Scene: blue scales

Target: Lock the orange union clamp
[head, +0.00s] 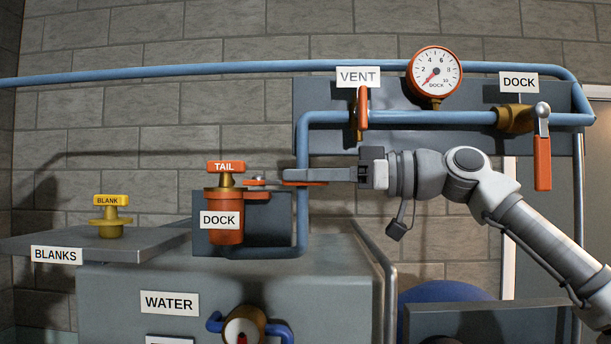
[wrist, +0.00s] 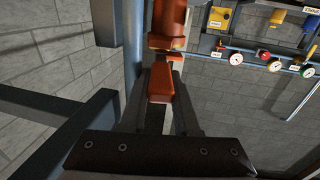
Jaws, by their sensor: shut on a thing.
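The orange union clamp (head: 258,183) is at the rim of the orange dock socket (head: 222,225), with a lever sticking out to the right. The tail fitting (head: 226,177), brass with an orange TAIL tag, stands upright in the socket. My gripper (head: 294,175) comes in level from the right and is shut on the clamp's orange lever, just right of the socket. In the wrist view the orange lever (wrist: 160,84) lies between my two fingers, with the orange socket beyond it. The fingers hide part of the lever, and I cannot tell the latch position.
A blue pipe (head: 302,140) rises close behind my fingers. The orange VENT handle (head: 363,107), gauge (head: 435,72) and orange DOCK valve lever (head: 542,160) are above and right. A yellow blank (head: 110,217) stands on the left shelf (head: 160,241). The grey water tank (head: 110,283) is below.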

